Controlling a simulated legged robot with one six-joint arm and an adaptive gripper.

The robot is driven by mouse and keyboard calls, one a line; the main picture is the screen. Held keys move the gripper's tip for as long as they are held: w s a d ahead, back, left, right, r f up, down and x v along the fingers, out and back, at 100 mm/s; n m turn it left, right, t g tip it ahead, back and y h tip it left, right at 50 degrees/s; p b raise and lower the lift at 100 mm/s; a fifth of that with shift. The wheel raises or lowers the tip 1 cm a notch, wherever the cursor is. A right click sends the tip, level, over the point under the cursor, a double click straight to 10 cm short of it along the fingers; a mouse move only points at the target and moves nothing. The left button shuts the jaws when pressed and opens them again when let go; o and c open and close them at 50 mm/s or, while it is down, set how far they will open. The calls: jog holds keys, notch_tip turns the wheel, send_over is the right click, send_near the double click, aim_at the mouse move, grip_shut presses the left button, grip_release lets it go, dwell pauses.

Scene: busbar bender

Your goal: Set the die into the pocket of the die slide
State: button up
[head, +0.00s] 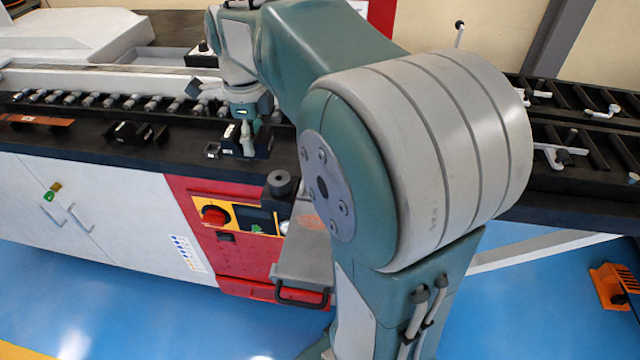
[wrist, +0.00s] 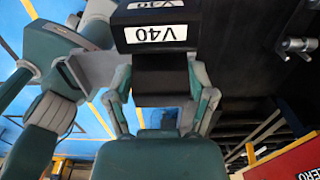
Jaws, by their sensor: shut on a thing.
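The die is a black block (wrist: 166,75) with white V40 labels, upside down in the wrist view. My gripper (wrist: 164,98) is shut on it, one finger on each side. In the head view my gripper (head: 246,138) points down at the black bench top, close to dark blocks with small white labels. I cannot separate the held die from the dark parts there, nor tell whether it touches them. The die slide and its pocket cannot be made out clearly in either view; the die and my fingers cover part of the area.
Small black blocks (head: 137,131) and a copper strip (head: 36,119) lie on the bench top, before a row of rollers (head: 120,101). A black cylinder (head: 280,183) stands at its front edge, above a red panel (head: 230,262). Black racks with pale clamps (head: 555,152) are at right.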

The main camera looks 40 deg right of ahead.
jog(key=shift+s+d+r, duration=0.1)
jog(key=shift+d+r, duration=0.05)
jog(key=shift+d, duration=0.1)
jog(key=s+d+f, duration=0.2)
jog(key=d+f, duration=0.1)
jog(key=s+d+f, duration=0.3)
jog(key=d, duration=0.1)
jog(key=s+d+f, duration=0.2)
jog(key=d+f, duration=0.1)
jog(key=shift+s+d+f, duration=0.25)
jog(key=shift+s+d, duration=0.05)
jog(key=shift+s, duration=0.05)
jog(key=shift+s+d+f, duration=0.1)
jog(key=shift+d+f, duration=0.1)
jog(key=shift+f, duration=1.55)
jog(key=shift+f, duration=0.1)
jog(key=o, duration=1.3)
jog(key=shift+c, duration=0.2)
